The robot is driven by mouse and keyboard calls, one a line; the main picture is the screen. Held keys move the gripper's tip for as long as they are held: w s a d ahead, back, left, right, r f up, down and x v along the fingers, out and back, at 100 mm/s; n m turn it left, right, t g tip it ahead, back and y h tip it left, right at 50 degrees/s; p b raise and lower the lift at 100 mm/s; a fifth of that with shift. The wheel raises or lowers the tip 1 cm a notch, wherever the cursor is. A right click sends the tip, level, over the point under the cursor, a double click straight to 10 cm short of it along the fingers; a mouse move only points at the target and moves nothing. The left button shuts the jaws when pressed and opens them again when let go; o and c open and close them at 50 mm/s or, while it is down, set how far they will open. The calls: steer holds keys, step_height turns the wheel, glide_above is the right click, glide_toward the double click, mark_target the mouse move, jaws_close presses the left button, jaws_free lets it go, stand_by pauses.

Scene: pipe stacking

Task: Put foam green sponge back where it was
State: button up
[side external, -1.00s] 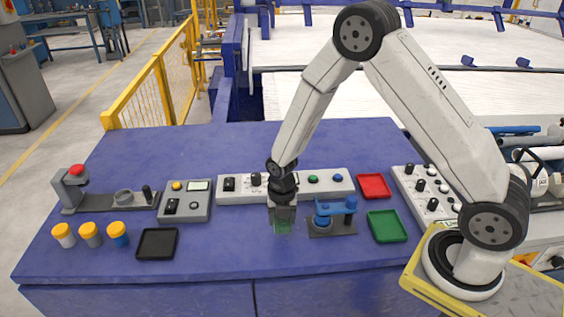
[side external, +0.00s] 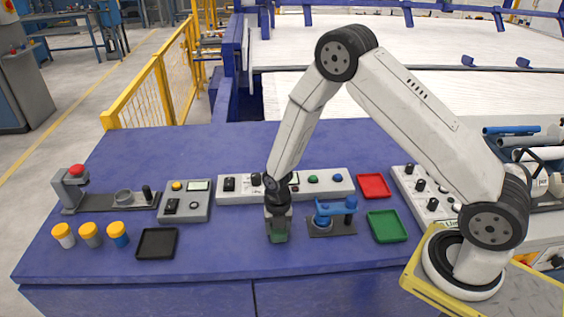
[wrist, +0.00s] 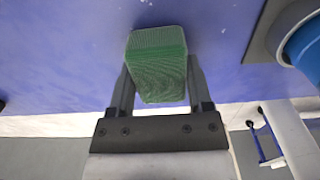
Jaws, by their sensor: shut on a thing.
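The green foam sponge (wrist: 158,62) is a block held between the two fingers of my gripper (wrist: 158,90) in the wrist view. In the side external view my gripper (side external: 278,226) points down over the blue table, left of the blue clamp fixture, and is shut on the sponge (side external: 279,237). The sponge's lower part shows below the fingertips. I cannot tell whether it touches the table. A green tray (side external: 387,226) and a red tray (side external: 374,186) lie to the right, and a black tray (side external: 157,243) lies to the left; all look empty.
The blue clamp fixture (side external: 333,218) stands close to the right of my gripper. A long grey control panel (side external: 318,183) lies behind it. The blue table (side external: 215,255) is clear between the black tray and my gripper.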

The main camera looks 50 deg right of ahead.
steer(key=shift+f, duration=0.15)
steer(key=o, duration=1.2)
steer(key=shift+r, duration=6.15)
steer(key=shift+r, duration=0.1)
